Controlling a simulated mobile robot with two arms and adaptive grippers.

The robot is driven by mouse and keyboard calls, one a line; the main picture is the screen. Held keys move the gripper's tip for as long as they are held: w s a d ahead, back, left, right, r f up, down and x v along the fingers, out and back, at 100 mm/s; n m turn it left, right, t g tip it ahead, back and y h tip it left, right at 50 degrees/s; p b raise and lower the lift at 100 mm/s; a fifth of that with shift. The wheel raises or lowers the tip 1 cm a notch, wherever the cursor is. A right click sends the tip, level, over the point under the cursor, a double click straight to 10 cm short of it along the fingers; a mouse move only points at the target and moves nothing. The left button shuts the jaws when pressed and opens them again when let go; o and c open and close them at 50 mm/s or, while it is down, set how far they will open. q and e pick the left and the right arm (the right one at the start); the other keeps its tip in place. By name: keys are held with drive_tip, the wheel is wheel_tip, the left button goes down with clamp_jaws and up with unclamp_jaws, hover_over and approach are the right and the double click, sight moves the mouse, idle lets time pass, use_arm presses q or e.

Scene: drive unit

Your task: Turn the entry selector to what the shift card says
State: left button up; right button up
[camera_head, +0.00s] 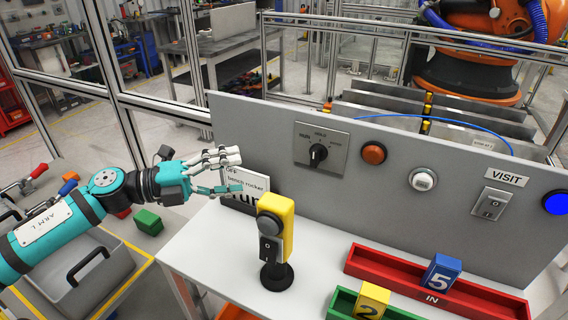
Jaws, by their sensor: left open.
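The selector (318,153) is a black rotary knob on a grey plate on the panel. Small labels surround it, one reading HOLD at the top; the others and the knob's exact pointing are too small to tell. A white card (232,178) stands at the panel's foot on the left. My right gripper is not in view.
A yellow post (282,220) with a grey button and black rocker stands just right of the left gripper. The panel (450,225) has an orange button (374,152), a white button (423,180) and a rocker (493,204) under VISIT. Red (390,268) and green (342,304) trays hold numbered blocks.

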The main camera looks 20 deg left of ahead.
use_arm(q)
drive_tip(key=a+n+t, duration=0.1)
drive_tip(key=a, duration=0.1)
drive_tip(key=p, duration=0.6)
approach(316, 156)
drive_tip(key=w+a+x, duration=0.1)
drive_tip(key=x, duration=0.7)
drive_tip(key=shift+s+d+f+y, duration=0.15)
drive_tip(key=shift+d+f+y, duration=0.1)
drive_tip(key=shift+f+y, duration=0.25)
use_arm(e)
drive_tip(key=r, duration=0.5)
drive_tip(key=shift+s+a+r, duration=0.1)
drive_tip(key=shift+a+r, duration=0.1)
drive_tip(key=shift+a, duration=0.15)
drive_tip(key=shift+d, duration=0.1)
use_arm(q)
drive_tip(key=c, duration=1.2)
drive_tip(key=shift+o, duration=0.2)
drive_tip(key=shift+f+b, duration=0.15)
drive_tip(key=shift+b, duration=0.15)
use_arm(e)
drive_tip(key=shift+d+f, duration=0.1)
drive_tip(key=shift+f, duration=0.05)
